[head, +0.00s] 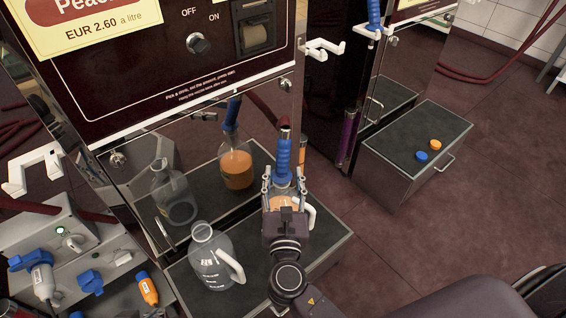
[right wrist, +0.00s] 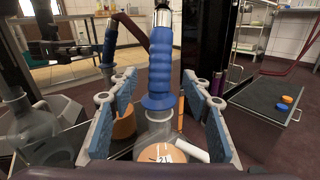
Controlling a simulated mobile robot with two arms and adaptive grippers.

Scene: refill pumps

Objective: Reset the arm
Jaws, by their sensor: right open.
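My right gripper (head: 284,178) is open in the head view, at the mouth of a clear jug (head: 283,206) holding orange liquid. In the right wrist view its two blue-padded fingers (right wrist: 163,115) stand apart on either side of a blue-gripped nozzle (right wrist: 162,65). The nozzle also shows in the head view (head: 284,158), upright with its lower end at the jug's mouth. The pads look clear of the nozzle. In the right wrist view the jug (right wrist: 160,128) is partly hidden below.
An empty clear jug (head: 209,262) stands left on the same dark-topped platform (head: 330,246). The shiny pump panel (head: 130,135) behind mirrors both jugs. A second platform (head: 400,140) at right bears a blue and an orange cap. Bottles and a grey device (head: 50,240) crowd the left.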

